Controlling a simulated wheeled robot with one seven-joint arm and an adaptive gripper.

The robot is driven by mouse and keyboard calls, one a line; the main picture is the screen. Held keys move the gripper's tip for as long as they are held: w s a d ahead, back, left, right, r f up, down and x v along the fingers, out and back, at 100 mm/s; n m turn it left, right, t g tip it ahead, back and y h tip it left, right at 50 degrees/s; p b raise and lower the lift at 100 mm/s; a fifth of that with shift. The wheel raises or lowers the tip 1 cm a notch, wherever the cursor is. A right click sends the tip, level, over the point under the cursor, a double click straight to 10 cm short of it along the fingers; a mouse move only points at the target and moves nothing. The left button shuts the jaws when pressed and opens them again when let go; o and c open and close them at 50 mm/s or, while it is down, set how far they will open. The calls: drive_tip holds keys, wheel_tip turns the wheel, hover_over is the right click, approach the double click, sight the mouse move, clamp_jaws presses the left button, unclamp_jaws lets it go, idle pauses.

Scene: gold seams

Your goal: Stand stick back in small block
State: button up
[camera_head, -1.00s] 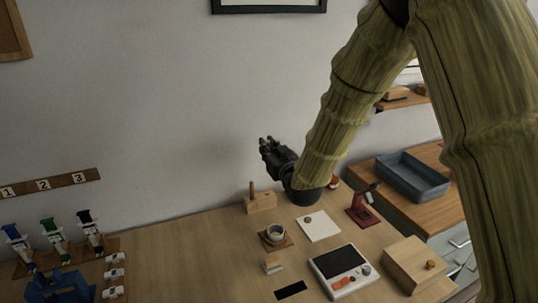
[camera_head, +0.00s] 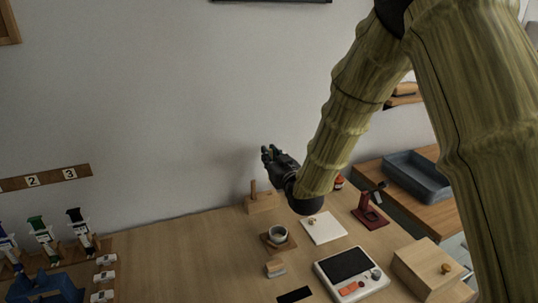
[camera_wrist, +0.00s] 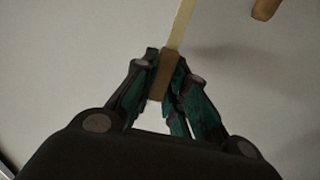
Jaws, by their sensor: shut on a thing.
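My gripper (camera_wrist: 165,68) is shut on a stick with a brown lower part and a long pale upper part (camera_wrist: 181,24). The stick leans slightly and runs out of the top of the wrist view. In the head view my gripper (camera_head: 268,153) is raised above the back of the table, near the wall; the held stick cannot be made out there. A small wooden block (camera_head: 265,204) stands below it on the table, with a brown peg (camera_head: 254,188) upright in its left part. A brown rounded end (camera_wrist: 265,8) shows at the wrist view's top right, apart from my gripper.
A cup (camera_head: 278,234) on a wooden coaster, a white square plate (camera_head: 323,228) and a dark red stand (camera_head: 370,212) are near the block. A white device (camera_head: 352,275) and a wooden box (camera_head: 428,268) are in front. The table's left middle is clear.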

drive_tip(key=shift+f+b, duration=0.7)
drive_tip(key=shift+f, duration=0.75)
drive_tip(key=shift+r, duration=0.2)
drive_tip(key=shift+s+f, duration=0.15)
drive_tip(key=shift+f, duration=0.1)
drive_tip(key=shift+f+b, duration=1.85)
drive_tip(key=shift+f, duration=0.9)
idle(2.3)
drive_tip(key=o, duration=0.8)
